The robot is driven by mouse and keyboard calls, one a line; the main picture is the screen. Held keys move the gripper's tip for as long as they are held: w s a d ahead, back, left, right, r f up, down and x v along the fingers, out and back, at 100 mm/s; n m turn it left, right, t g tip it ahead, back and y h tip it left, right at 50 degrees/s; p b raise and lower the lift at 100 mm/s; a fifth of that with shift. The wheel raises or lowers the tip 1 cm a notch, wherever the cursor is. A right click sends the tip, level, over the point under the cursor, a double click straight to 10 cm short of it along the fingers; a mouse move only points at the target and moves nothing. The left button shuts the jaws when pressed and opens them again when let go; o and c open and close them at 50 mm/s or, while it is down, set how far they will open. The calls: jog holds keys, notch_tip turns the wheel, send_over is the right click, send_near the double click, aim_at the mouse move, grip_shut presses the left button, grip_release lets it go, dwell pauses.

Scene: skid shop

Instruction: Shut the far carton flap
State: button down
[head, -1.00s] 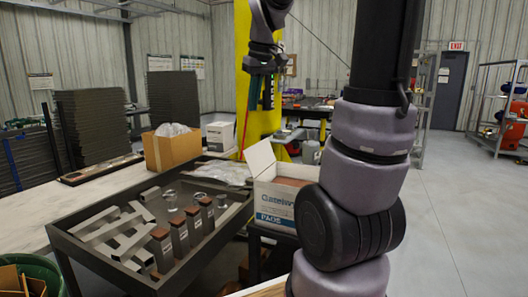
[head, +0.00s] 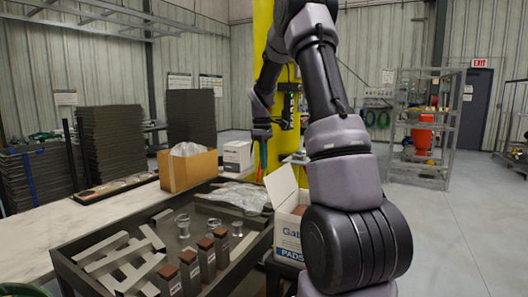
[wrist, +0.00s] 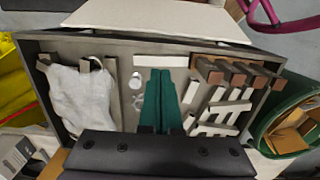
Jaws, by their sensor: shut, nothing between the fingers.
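The white carton (head: 288,238) with blue lettering stands right of the dark tray table, partly hidden behind my arm. One pale flap (head: 281,187) stands up, tilted, at its left side; the other flaps are hidden or unclear. My gripper (head: 262,160) hangs fingers down, above and slightly left of the raised flap in the picture; no contact shows. Its teal fingers (wrist: 160,100) are together and empty in the wrist view, over the tray table. A pale and brown edge shows at the lower left of the wrist view, but I cannot tell whether it is the carton.
A yellow column (head: 263,40) rises behind my gripper.

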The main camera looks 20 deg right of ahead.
aim_at(283, 183)
jog(key=s+d+f, duration=0.2)
jog(key=s, duration=0.1)
jog(key=shift+s+d, duration=0.1)
jog(key=shift+d, duration=0.1)
jog(key=shift+r, duration=0.1)
dwell(0.4)
